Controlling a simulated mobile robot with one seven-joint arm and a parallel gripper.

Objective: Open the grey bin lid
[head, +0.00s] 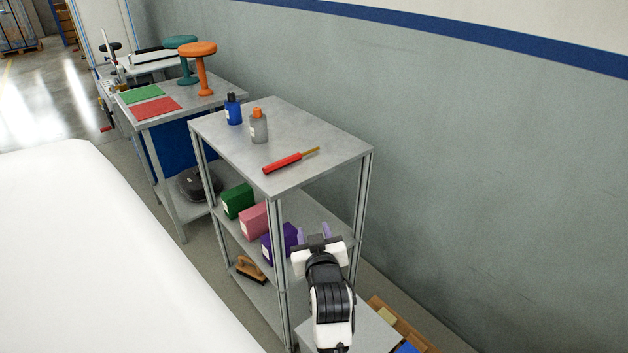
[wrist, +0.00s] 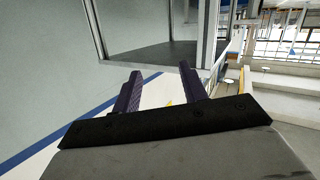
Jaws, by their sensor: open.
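I cannot make out a grey bin with its lid for certain in either view. A flat light-grey surface (head: 372,328) shows low in the head view, partly hidden behind my arm; I cannot tell whether it is a lid. My gripper (head: 313,233) is beside the right end of the metal shelf unit, below its top level. Its two purple fingers (wrist: 160,84) are apart in the wrist view, with nothing between them.
The shelf unit (head: 310,160) carries a blue bottle (head: 233,109), a grey bottle (head: 258,126) and a red-handled tool (head: 283,163). Boxes, one green (head: 238,201), stand on its middle shelf. A wall (head: 480,170) bounds the right. A wooden crate (head: 418,340) is at the bottom.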

